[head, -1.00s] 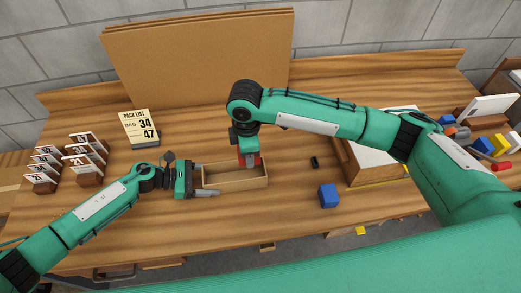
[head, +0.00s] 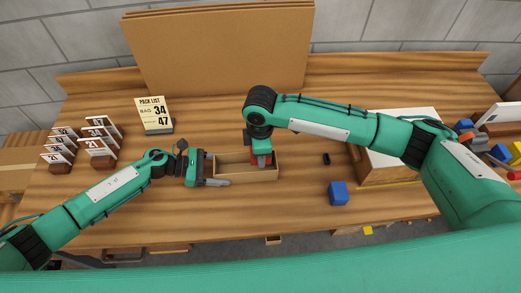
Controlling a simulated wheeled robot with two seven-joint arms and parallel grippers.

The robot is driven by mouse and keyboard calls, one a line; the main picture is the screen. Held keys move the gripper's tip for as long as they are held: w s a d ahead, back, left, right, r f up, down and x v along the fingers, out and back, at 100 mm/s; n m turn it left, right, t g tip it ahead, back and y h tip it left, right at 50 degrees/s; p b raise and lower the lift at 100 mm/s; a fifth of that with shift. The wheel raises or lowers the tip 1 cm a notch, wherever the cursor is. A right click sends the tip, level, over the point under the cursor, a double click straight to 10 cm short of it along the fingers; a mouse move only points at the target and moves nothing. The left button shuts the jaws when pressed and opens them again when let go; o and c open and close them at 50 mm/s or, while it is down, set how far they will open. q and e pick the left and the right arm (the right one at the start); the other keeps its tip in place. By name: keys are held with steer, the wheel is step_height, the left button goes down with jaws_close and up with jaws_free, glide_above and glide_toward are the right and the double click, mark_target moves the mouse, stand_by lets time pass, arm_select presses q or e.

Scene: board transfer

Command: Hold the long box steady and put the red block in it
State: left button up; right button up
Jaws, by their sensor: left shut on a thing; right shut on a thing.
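The long box (head: 232,171) is an open wooden tray on the bench at the middle. My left gripper (head: 213,170) is shut on its left end, with one finger along the near side. The red block (head: 261,146) is in my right gripper (head: 261,158), which points down at the right part of the box. Only bits of red show around the fingers. The block is over or inside the box; I cannot tell whether it touches the floor of the box.
A blue block (head: 338,193) lies on the bench to the right, with a small black object (head: 326,159) behind it. A pack list sign (head: 154,114) and several numbered cards stand at left. A large white-topped box (head: 400,130) is at right.

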steer(key=shift+f, duration=0.3)
stand_by(0.6)
steer(key=o, duration=1.1)
arm_select(q)
steer(key=shift+f, duration=0.1)
arm_select(e)
step_height(320, 180, up, 12)
arm_select(q)
steer(key=o, duration=1)
steer(key=shift+o, duration=0.2)
